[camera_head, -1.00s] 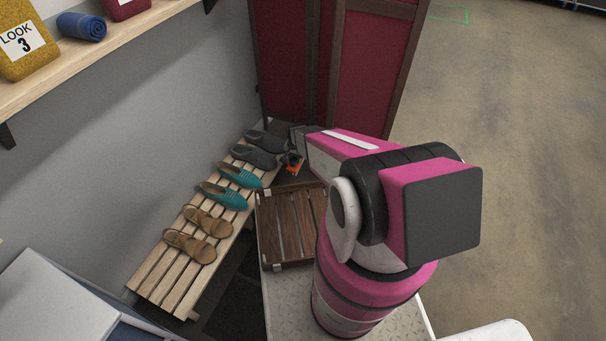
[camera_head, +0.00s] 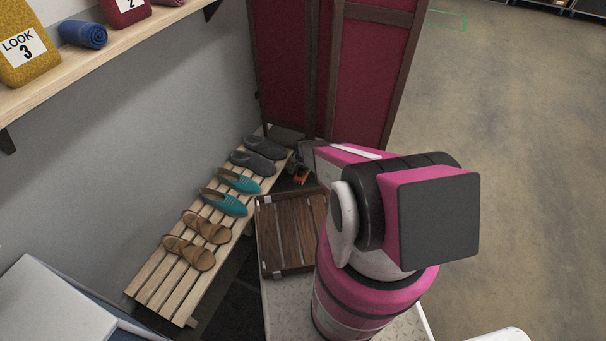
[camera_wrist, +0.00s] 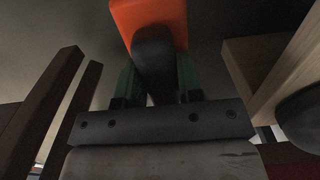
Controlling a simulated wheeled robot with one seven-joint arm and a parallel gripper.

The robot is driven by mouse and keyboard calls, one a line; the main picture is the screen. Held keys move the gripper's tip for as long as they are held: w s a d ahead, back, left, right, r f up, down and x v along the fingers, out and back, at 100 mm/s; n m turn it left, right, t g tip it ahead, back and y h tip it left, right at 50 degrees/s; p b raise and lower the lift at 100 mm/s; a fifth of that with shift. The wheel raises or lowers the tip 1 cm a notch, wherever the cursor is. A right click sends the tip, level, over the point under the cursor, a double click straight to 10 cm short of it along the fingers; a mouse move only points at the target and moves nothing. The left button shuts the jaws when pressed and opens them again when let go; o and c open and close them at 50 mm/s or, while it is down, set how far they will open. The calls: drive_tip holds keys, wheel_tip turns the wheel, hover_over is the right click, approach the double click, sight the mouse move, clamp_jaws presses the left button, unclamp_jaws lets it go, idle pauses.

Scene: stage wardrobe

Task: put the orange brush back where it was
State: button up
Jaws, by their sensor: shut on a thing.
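The orange brush (camera_head: 301,177) is small in the head view, just off the far right end of the slatted shoe bench (camera_head: 178,270). In the wrist view the brush (camera_wrist: 178,22) shows an orange block and a dark, rounded handle. My gripper (camera_wrist: 157,75) has green fingers on both sides of that dark handle and is shut on it. In the head view my gripper (camera_head: 293,169) is small and partly hidden by my arm. Whether the brush touches anything below is hard to tell.
Grey slippers (camera_head: 263,147), teal shoes (camera_head: 224,203) and tan sandals (camera_head: 190,252) stand in pairs on the bench. A brown slatted crate (camera_head: 290,235) lies right of it. A red folding screen (camera_head: 355,75) stands behind. A shelf (camera_head: 100,58) runs along the left wall.

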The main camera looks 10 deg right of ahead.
drive_tip(key=shift+w+d+f, duration=0.35)
drive_tip(key=shift+w+f, duration=0.15)
drive_tip(key=shift+w, duration=0.1)
drive_tip(key=shift+f, duration=1.85)
drive_tip(key=shift+f, duration=0.25)
drive_tip(key=o, duration=0.9)
drive_tip(key=shift+s+r, duration=0.1)
drive_tip(key=shift+r, duration=0.05)
